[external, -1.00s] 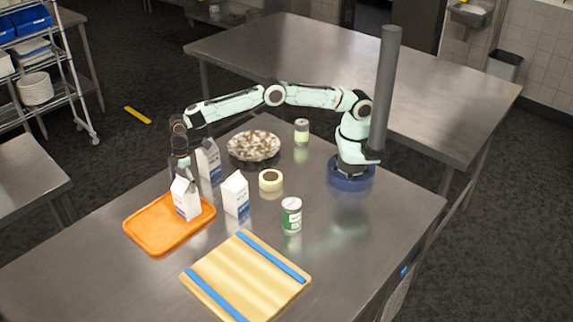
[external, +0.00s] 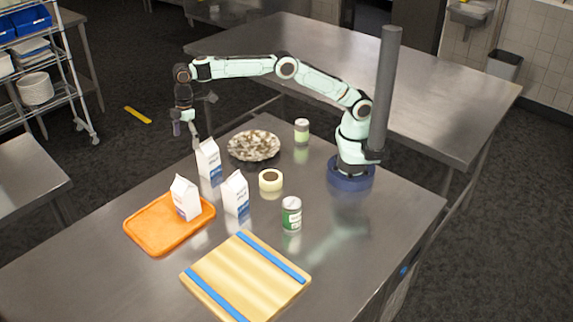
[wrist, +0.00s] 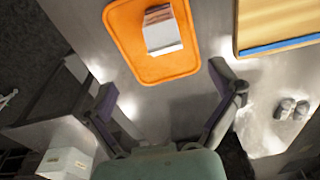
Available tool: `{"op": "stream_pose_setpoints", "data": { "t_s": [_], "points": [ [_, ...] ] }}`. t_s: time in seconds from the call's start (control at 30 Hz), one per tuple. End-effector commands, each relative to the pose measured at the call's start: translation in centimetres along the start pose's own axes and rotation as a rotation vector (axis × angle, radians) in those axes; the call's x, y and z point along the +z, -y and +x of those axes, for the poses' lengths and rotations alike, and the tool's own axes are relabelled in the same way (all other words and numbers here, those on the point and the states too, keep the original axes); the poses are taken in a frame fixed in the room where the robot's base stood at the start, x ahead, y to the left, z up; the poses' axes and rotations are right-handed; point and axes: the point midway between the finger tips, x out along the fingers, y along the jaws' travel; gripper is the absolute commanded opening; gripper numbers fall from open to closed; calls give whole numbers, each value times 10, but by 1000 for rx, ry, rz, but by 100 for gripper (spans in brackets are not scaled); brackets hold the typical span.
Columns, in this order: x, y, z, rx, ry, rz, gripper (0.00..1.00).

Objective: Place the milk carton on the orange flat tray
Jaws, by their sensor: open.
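A white milk carton (external: 186,199) stands upright on the orange flat tray (external: 150,234), near the tray's right side. My gripper (external: 186,132) is open and empty, raised well above the table and apart from the carton. In the wrist view, the carton (wrist: 162,32) on the tray (wrist: 122,27) lies ahead of my spread fingers (wrist: 163,88), with nothing between them. Two similar cartons stand on the bare table: one behind the tray (external: 208,159) and one to its right (external: 236,193).
A wooden board with blue strips (external: 246,276) lies in front. A green-labelled can (external: 292,214), a tape roll (external: 271,180), a patterned bowl (external: 254,146) and another can (external: 301,131) stand on the table. The table's front right is clear.

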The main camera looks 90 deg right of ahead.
Motion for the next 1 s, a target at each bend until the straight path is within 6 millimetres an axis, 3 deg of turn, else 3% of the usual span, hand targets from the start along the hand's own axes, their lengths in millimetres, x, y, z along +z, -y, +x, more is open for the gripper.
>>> {"op": "stream_pose_setpoints", "data": {
  "t_s": [0.03,0.13,0.3,0.4,0.5,0.6,0.7,0.8,1.0],
  "points": [
    [17,2,-20,6,5,33,91],
    [64,11,-55,15,22,120,91],
    [167,48,-87,17,51,293,91],
    [231,79,-87,11,62,398,91],
    [286,113,-75,-2,70,491,91],
    [327,141,-58,-15,76,563,91],
    [352,161,-43,-26,80,607,91],
    [363,170,-35,-31,82,630,91],
    [366,172,-33,-33,86,634,91]
  ]
}}
